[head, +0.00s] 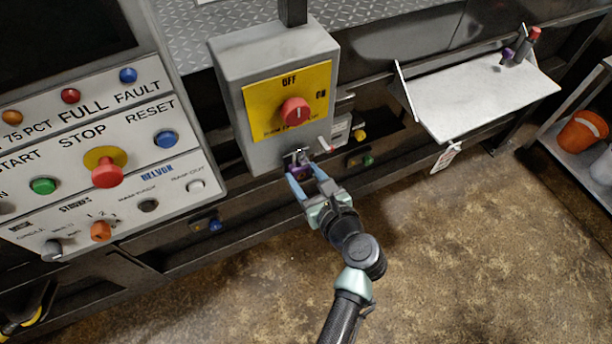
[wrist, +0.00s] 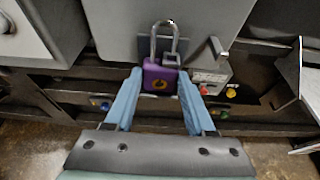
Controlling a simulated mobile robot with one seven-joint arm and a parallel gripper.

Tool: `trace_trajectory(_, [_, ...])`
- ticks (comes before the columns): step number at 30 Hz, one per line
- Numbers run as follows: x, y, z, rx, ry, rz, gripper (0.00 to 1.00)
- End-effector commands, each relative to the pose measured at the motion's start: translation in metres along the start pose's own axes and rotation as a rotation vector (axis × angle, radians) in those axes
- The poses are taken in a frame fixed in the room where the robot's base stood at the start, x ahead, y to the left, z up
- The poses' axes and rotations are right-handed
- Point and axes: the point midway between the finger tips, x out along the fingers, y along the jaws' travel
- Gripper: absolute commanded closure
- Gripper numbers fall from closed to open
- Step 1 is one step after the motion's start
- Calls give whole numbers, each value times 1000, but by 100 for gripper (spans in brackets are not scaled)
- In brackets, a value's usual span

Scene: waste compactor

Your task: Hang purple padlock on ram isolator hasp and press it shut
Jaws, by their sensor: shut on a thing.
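The purple padlock (wrist: 160,79) is held between the two blue fingers of my gripper (wrist: 158,95) in the wrist view. Its silver shackle points up and looks open at one leg. In the head view the padlock (head: 300,172) is small and partly hidden by my gripper (head: 303,178), just below the isolator box. The grey ram isolator box (head: 265,60) has a yellow plate and a red rotary knob (head: 295,111). The hasp (head: 299,156) is at the box's lower edge, right by the shackle. I cannot tell whether the shackle passes through it.
A red-tipped part (wrist: 215,46) sticks out just right of the padlock. The control panel (head: 120,190) with several buttons stands left. A white shelf (head: 480,98) juts out at right. An orange bucket (head: 582,131) stands far right. The floor in front is clear.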

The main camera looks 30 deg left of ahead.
Motion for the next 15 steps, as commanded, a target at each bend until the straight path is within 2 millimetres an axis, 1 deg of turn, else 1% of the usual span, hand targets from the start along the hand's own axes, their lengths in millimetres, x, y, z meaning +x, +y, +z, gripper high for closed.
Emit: trace_trajectory(15, [1,0,-3,-1,-1,-1,90])
